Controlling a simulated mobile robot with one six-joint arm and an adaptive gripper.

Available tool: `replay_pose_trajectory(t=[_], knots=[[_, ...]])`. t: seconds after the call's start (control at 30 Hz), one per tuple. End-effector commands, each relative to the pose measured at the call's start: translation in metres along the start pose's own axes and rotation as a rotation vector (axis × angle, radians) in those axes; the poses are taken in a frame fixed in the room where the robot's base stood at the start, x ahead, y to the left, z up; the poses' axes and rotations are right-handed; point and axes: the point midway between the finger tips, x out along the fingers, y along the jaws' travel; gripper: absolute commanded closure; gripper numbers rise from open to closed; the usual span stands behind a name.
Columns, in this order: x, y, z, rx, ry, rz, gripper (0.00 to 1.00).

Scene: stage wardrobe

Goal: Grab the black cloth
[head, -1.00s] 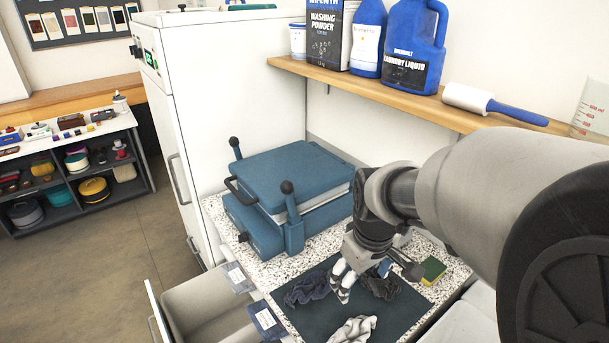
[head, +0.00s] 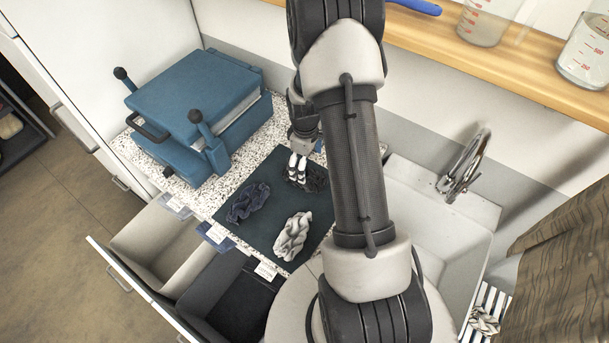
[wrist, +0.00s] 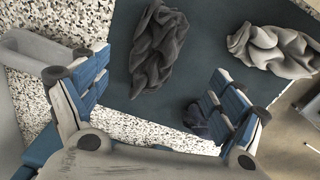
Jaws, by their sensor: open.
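The black cloth (head: 316,181) lies crumpled on the dark mat (head: 268,189), partly hidden by my gripper and arm in the head view. In the wrist view the black cloth (wrist: 158,48) lies in the gap ahead of my fingers. My gripper (head: 297,168) is open and points down at the cloth's left side in the head view. The wrist view shows my gripper (wrist: 160,72) with fingers spread and nothing held. A navy cloth (head: 248,203) lies to the left, partly behind the right finger in the wrist view. A white cloth (head: 293,236) lies nearer the front.
A blue press (head: 190,95) stands left of the mat on the speckled counter (head: 195,195). Open drawers (head: 160,245) jut out in front. A sink with a tap (head: 465,165) is at the right. A wooden shelf with measuring jugs (head: 588,50) runs above.

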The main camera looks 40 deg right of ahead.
Motion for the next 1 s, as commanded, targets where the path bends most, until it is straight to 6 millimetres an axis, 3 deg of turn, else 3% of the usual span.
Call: replay_pose_trajectory(t=[0.13, 0.43, 0.7, 1.0], knots=[[0.030, -0.001, 0.001, 0.000, -0.002, -0.002, 0.12], [0.053, 0.001, 0.001, 0.000, -0.001, -0.001, 0.12], [0.092, 0.004, 0.002, 0.001, -0.001, -0.001, 0.12], [0.098, 0.004, 0.002, 0.001, 0.000, 0.001, 0.12]])
